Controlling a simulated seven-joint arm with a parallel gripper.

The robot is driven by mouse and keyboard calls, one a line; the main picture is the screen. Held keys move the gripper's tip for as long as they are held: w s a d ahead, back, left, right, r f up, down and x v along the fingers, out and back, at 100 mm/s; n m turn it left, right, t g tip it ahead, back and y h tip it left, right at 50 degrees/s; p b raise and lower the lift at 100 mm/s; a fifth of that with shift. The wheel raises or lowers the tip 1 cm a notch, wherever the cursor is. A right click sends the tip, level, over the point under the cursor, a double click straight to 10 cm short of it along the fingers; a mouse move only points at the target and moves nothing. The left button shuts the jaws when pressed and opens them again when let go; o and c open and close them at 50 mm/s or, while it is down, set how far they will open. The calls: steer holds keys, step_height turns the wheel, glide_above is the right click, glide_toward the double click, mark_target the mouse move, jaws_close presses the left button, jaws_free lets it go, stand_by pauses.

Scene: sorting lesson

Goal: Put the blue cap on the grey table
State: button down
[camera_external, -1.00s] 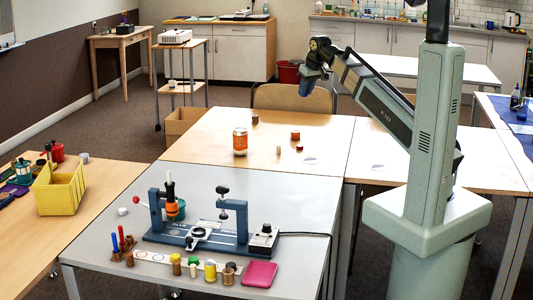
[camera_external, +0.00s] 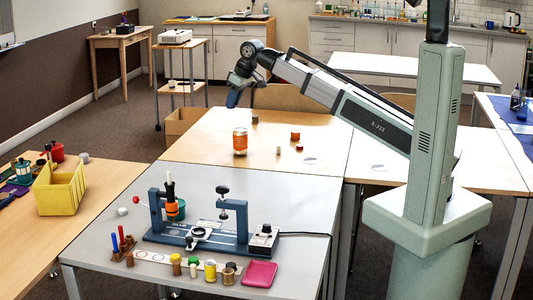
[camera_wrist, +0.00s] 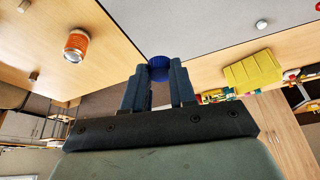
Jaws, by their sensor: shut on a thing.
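My gripper (camera_wrist: 159,80) is shut on the blue cap (camera_wrist: 159,66), which shows between the two fingertips in the wrist view. In the external view my gripper (camera_external: 234,98) hangs in the air above the far left edge of the wooden table, and the cap cannot be made out there. The grey table (camera_external: 300,200) stands in front of the wooden table, nearer the camera. In the wrist view the grey table (camera_wrist: 190,18) lies at the top, beyond the cap.
On the wooden table (camera_external: 210,140) stand an orange jar (camera_external: 240,142) and several small blocks. The grey table holds a blue-grey bench device (camera_external: 215,238), a row of small pieces and a pink dish (camera_external: 260,274). A yellow bin (camera_external: 60,190) stands on the left table. The grey table's far part is clear.

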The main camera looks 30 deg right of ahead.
steer(key=s+a+n, duration=0.1)
steer(key=s+a, duration=0.2)
steer(key=a, duration=0.4)
steer(key=s+a+n, duration=0.1)
steer(key=s+a, duration=0.1)
steer(key=a, duration=0.6)
steer(key=n+g+y, duration=0.2)
steer(key=n+g, duration=0.1)
steer(key=n, duration=0.3)
glide_above(150, 269)
steer(key=d, duration=0.1)
step_height(150, 269, down, 20)
steer(key=shift+s+d+f, duration=0.1)
steer(key=shift+f, duration=2.65)
steer(key=shift+s+d+f, duration=0.1)
steer(key=shift+f, duration=2.6)
steer(key=shift+f, duration=0.1)
steer(key=c, duration=0.9)
jaws_free()
